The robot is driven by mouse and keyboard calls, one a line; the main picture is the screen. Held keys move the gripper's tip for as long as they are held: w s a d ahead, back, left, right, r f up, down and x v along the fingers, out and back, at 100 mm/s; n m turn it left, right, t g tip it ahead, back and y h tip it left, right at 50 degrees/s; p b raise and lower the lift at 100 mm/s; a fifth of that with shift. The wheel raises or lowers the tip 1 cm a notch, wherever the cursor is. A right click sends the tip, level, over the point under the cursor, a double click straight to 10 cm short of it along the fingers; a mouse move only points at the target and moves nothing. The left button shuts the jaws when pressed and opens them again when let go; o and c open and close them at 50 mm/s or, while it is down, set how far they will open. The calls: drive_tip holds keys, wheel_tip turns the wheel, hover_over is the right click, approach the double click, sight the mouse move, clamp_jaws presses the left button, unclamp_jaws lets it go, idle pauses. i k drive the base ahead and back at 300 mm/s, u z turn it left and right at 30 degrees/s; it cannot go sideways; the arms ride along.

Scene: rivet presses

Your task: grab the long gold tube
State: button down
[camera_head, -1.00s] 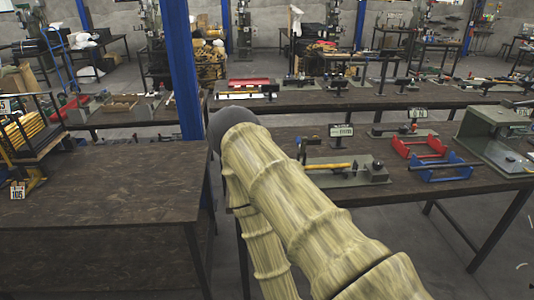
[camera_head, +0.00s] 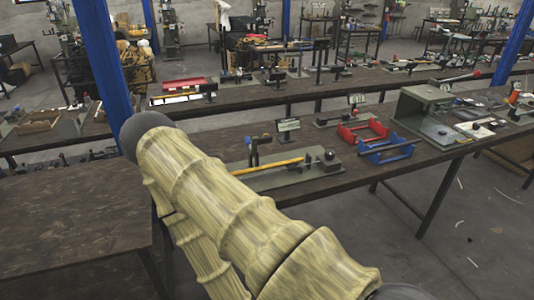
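A long thin gold-yellow tube (camera_head: 268,166) lies level on a grey-green base plate (camera_head: 300,180) on the dark wooden table. A dark upright lever stands at the tube's left end and a dark round-topped part sits near its right end. My arm, in a pale yellow-green sleeve, crosses the lower left and middle of the view. It hides the left part of the plate. My gripper is not in view, so its distance from the tube cannot be told.
A red rack (camera_head: 362,132) and a blue rack (camera_head: 388,150) stand right of the plate. A green-grey machine (camera_head: 430,112) stands farther right. A small sign (camera_head: 289,126) stands behind the tube. A blue post (camera_head: 101,58) rises at the left. A bare tabletop (camera_head: 70,215) lies lower left.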

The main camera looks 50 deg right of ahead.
sight(265, 168)
drive_tip(key=u, duration=0.9)
drive_tip(key=i, duration=2.2)
drive_tip(key=z, duration=3.55)
